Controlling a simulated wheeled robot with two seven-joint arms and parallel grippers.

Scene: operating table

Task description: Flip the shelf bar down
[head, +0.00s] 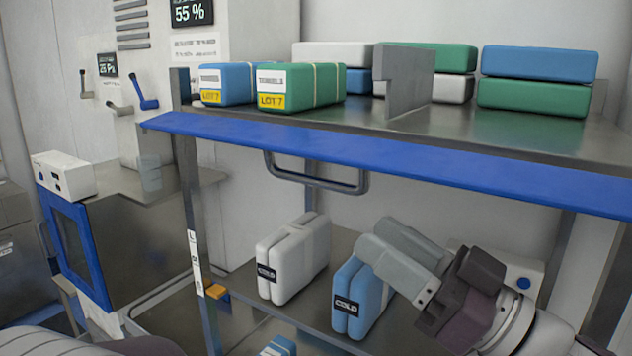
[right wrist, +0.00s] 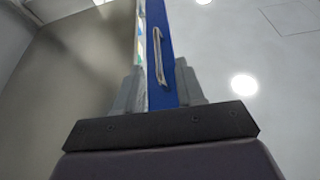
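The shelf bar (head: 400,160) is a long blue strip along the front edge of the upper shelf. A grey loop handle (head: 318,187) hangs below its left part. My right gripper (head: 376,243) is below the bar, right of and lower than the handle, its fingers pointing up and left. In the right wrist view the blue bar (right wrist: 163,40) and its handle (right wrist: 158,58) show beyond and between the two spread fingers (right wrist: 160,95). The gripper looks open and empty, apart from the handle. My left gripper is not in view.
The upper shelf (head: 450,118) holds blue, green and white packs behind the bar. On the lower shelf, a white pack (head: 293,260) and a blue pack (head: 366,296) stand close to my right gripper. A shelf post (head: 195,230) stands left. A blue-framed cabinet (head: 85,250) is farther left.

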